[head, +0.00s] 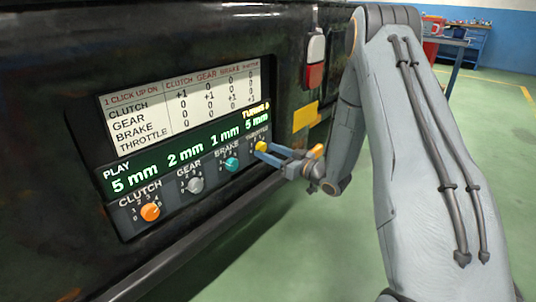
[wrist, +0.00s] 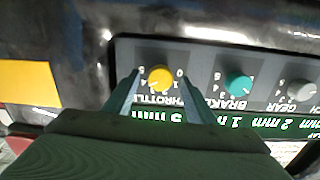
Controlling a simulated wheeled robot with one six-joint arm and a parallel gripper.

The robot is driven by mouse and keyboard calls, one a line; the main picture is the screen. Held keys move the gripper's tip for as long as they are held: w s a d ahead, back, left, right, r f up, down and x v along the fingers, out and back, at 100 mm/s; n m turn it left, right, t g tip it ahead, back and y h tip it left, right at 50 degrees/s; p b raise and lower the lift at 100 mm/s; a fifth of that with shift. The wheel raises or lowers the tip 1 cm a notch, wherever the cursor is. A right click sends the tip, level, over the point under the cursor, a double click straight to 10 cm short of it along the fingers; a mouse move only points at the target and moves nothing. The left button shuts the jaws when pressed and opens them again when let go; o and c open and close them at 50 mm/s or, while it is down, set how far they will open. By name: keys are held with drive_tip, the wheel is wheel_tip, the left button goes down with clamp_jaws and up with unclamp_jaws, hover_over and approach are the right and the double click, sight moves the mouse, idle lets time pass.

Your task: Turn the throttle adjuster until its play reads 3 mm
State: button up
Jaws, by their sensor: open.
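The yellow throttle adjuster (head: 261,146) is the rightmost knob on the panel in the head view. In the wrist view, which shows the panel upside down, the throttle knob (wrist: 160,77) lies between the two fingertips. My gripper (head: 262,151) is open, with one finger on each side of this knob; I cannot tell whether either finger touches it. The play display (head: 185,153) reads 5 mm for clutch, 2 mm for gear, 1 mm for brake and 5 mm for throttle. A yellow "TURNS" count above the throttle reading looks like 6.
The orange clutch knob (head: 150,212), grey gear knob (head: 195,185) and teal brake knob (head: 231,164) sit left of the throttle. Green floor (head: 490,110) is open at right.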

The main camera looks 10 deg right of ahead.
drive_tip(key=shift+w+a, duration=0.3)
drive_tip(key=shift+w, duration=0.1)
drive_tip(key=shift+c, duration=0.4)
